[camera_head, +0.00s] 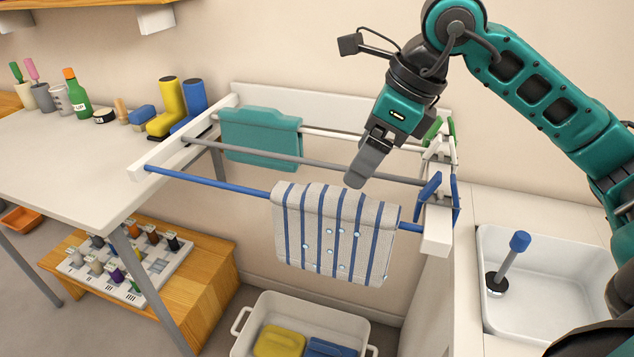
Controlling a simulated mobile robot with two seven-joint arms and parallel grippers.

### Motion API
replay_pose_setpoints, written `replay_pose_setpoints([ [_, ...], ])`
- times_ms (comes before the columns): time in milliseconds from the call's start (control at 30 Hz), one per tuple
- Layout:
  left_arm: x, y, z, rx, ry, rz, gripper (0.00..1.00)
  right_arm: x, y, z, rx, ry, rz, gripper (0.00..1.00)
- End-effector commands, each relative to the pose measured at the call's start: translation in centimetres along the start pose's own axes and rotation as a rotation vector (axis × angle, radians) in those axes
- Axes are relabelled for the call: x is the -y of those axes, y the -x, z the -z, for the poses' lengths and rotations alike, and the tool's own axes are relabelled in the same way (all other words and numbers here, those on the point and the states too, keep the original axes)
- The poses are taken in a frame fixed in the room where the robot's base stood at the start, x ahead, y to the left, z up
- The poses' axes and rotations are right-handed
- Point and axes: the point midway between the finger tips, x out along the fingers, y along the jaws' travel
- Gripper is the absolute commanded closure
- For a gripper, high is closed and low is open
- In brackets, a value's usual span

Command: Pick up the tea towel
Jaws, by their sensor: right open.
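A white tea towel with blue stripes (322,235) hangs over the blue front rail (215,183) of a drying rack. A few pale dots show on its front. My right gripper (362,172) reaches down from the upper right, above and behind the towel's top edge, near the grey middle rail. The gripper is open and nothing shows between its fingers. In this view it looks apart from the towel. My left gripper is not in view.
A teal cloth (260,138) hangs at the back. Blue and green clips (432,187) sit by the rack's right end. A white tub (300,310) stands below. A sink (545,285) with a blue-handled plunger (507,262) is at right. Boots and bottles stand on the left table (75,150).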

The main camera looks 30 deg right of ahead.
Motion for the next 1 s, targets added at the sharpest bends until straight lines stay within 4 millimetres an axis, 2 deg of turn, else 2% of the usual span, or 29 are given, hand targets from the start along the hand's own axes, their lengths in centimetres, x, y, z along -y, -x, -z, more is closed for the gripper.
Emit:
replay_pose_setpoints([
  [200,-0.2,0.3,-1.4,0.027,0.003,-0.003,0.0,-0.1,-3.3,0.1,-0.005,0.0,-0.004,0.19],
  [400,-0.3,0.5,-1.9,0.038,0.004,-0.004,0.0,-0.1,-6.6,0.0,-0.004,0.001,-0.004,0.19],
  [633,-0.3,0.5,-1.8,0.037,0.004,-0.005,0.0,0.0,-8.3,-0.1,-0.002,0.0,-0.003,0.19],
  [900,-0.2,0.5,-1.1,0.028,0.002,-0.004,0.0,0.1,-12.2,-0.3,-0.003,-0.001,-0.004,0.19],
  [1000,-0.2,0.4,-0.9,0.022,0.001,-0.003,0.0,0.1,-12.8,-0.3,-0.001,0.0,-0.002,0.19],
])
